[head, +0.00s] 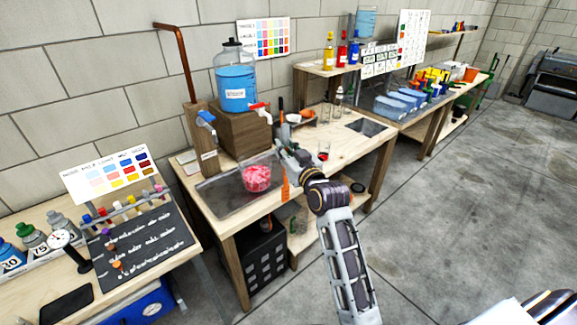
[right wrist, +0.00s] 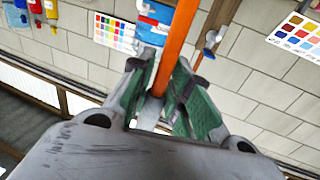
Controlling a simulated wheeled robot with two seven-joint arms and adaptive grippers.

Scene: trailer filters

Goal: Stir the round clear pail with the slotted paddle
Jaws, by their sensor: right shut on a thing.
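The round clear pail (head: 257,177) holds pink-red contents and stands on the dark tray area of the middle bench. The slotted paddle (head: 285,187) is orange and hangs upright just to the right of the pail in the head view, apart from it and by the bench's front edge. My right gripper (head: 284,150) is shut on the paddle's handle. In the right wrist view, the orange handle (right wrist: 178,45) runs between the green pads of the right gripper (right wrist: 168,88). My left gripper is not in view.
A large jar of blue liquid (head: 235,80) stands on a wooden block (head: 240,130) behind the pail. A wooden post with a tap (head: 203,140) is at its left. Glasses (head: 324,150) stand right of my gripper.

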